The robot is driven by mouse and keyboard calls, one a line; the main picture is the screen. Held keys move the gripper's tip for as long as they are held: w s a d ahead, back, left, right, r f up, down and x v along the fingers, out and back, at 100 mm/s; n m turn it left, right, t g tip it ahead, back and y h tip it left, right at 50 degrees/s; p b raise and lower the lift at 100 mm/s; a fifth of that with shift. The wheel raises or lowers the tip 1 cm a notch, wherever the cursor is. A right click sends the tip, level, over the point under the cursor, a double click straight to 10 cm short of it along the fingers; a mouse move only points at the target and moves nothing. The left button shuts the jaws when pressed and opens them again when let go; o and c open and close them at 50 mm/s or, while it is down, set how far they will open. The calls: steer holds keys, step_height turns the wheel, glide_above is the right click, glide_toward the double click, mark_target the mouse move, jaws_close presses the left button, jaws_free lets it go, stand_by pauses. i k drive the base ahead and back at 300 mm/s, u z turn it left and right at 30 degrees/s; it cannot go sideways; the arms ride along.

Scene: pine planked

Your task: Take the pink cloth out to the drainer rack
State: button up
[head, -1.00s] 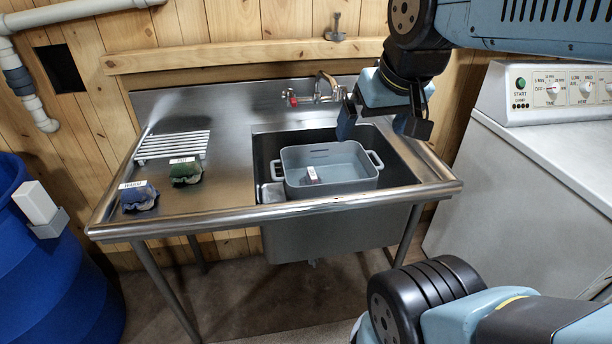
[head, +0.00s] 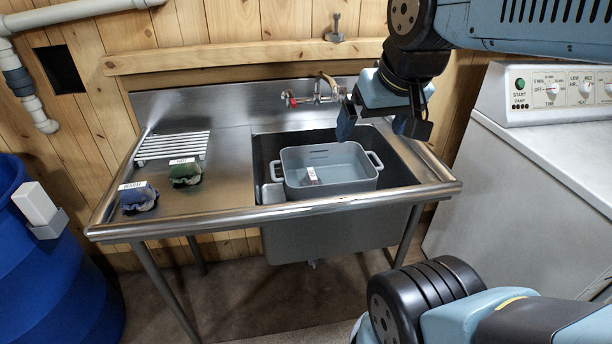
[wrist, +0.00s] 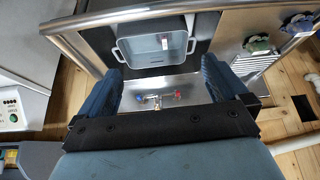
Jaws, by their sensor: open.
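A small bundle with a white tag, dull reddish in colour, lies in the grey tub (head: 352,172) inside the sink; it seems to be the pink cloth (head: 315,180). It also shows small in the wrist view (wrist: 190,46). The drainer rack (head: 172,146), of pale bars, lies empty on the left drainboard near the backsplash. My gripper (head: 383,122) is open and empty above the back right of the sink, apart from the tub. In the wrist view its two dark fingers (wrist: 162,82) are spread, with the tub beyond them.
A green cloth (head: 185,173) and a blue cloth (head: 139,200), both tagged, lie on the drainboard before the rack. The tap (head: 316,97) stands behind the sink. A white machine (head: 530,160) is at right, a blue barrel (head: 60,270) at left.

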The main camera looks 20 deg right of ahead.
mark_target(311, 173)
steer(key=z, duration=0.4)
steer(key=k, duration=1.2)
steer(key=u, duration=0.3)
steer(key=i, duration=1.5)
steer(key=z, duration=0.05)
